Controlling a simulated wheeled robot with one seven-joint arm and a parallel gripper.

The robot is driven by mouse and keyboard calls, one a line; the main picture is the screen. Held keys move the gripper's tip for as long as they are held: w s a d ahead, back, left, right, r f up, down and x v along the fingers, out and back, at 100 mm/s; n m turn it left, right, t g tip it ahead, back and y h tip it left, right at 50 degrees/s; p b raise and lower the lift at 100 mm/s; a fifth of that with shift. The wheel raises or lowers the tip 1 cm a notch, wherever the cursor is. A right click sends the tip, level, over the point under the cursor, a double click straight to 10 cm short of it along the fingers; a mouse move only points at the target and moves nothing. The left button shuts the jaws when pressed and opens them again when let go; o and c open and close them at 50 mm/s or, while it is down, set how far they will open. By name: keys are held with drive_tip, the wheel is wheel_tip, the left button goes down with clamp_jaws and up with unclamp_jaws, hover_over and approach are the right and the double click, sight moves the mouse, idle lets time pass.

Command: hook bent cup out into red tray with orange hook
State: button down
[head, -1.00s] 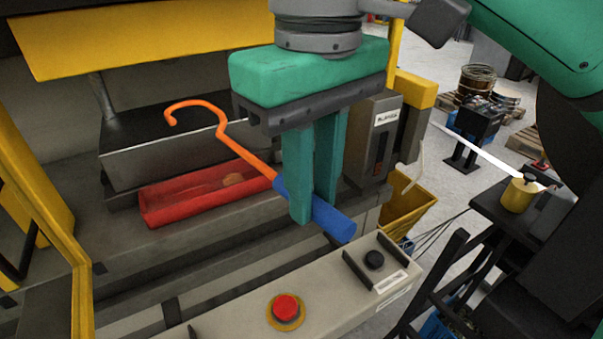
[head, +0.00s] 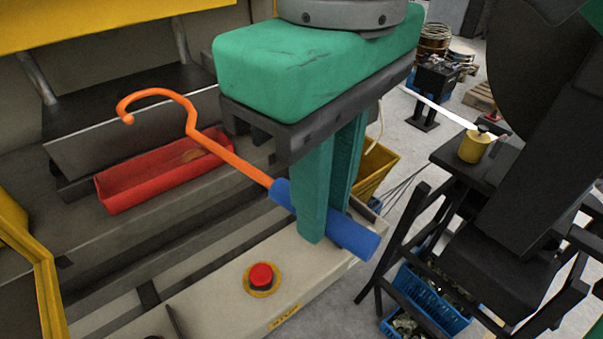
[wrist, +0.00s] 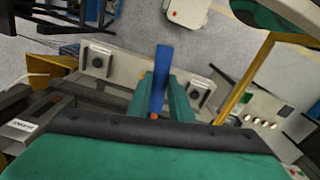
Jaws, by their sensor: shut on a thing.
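My gripper (head: 326,222) is shut on the blue handle (head: 355,239) of the orange hook (head: 232,160). The handle also shows between the fingers in the wrist view (wrist: 159,72). The hook's shaft runs up and left from the fingers, and its curled end (head: 128,118) is in the air in front of the press, above and beyond the red tray in the picture. The red tray (head: 112,197) lies on the ledge below the metal chute. The hook touches nothing else that I can see.
A beige control panel (head: 225,310) with a red button (head: 261,276) runs along the front, below my gripper. A yellow frame (head: 38,262) stands at the left. A yellow bin (head: 376,165) is behind the gripper. A dark stand holds a yellow pot (head: 474,146) at right.

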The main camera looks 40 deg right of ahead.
sight(368, 253)
drive_tip(key=shift+s, duration=2.6)
